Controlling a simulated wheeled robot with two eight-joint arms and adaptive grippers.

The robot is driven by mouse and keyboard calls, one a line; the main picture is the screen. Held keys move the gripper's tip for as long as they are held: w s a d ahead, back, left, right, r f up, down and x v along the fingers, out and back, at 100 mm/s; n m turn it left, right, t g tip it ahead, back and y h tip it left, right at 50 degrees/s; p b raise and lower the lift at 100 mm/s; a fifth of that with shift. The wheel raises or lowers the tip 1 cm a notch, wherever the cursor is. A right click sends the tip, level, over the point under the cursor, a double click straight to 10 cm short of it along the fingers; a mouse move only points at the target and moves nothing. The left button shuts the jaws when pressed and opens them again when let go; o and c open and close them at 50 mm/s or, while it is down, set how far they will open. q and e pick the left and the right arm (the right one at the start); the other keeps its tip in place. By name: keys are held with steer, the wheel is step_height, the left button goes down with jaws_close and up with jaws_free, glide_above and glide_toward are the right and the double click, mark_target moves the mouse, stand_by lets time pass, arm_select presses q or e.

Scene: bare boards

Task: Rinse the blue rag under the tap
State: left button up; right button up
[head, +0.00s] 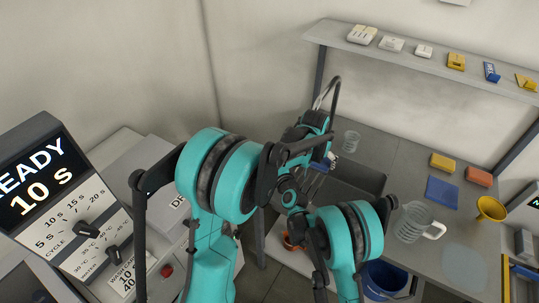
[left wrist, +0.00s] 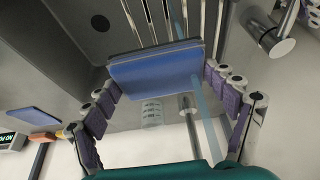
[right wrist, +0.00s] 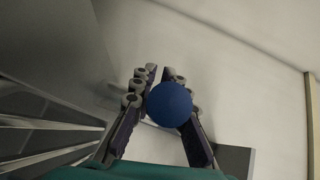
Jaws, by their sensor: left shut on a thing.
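The blue rag (left wrist: 155,72) is a flat folded slab in the left wrist view. My left gripper (left wrist: 160,78) is shut on it, with a finger at each end. A pale blue water stream (left wrist: 207,125) shows beside and beyond the rag; I cannot tell whether it touches it. Metal tap parts (left wrist: 187,103) are close by. In the right wrist view a round blue knob (right wrist: 169,104) lies between or in front of the fingers of my right gripper (right wrist: 158,76). Its grip on the knob is unclear. In the head view my arms largely hide the tap (head: 333,88).
A sink basin (head: 358,178) is set in the counter. Right of it are a flat blue pad (head: 442,190), yellow and orange blocks (head: 478,177), a clear jug (head: 412,222) and a yellow funnel (head: 490,208). A blue bucket (head: 385,280) stands below. A wall shelf (head: 400,57) is above.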

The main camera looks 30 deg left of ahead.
steer(key=shift+o, duration=0.7)
steer(key=v, duration=0.7)
steer(key=shift+s+d, duration=0.2)
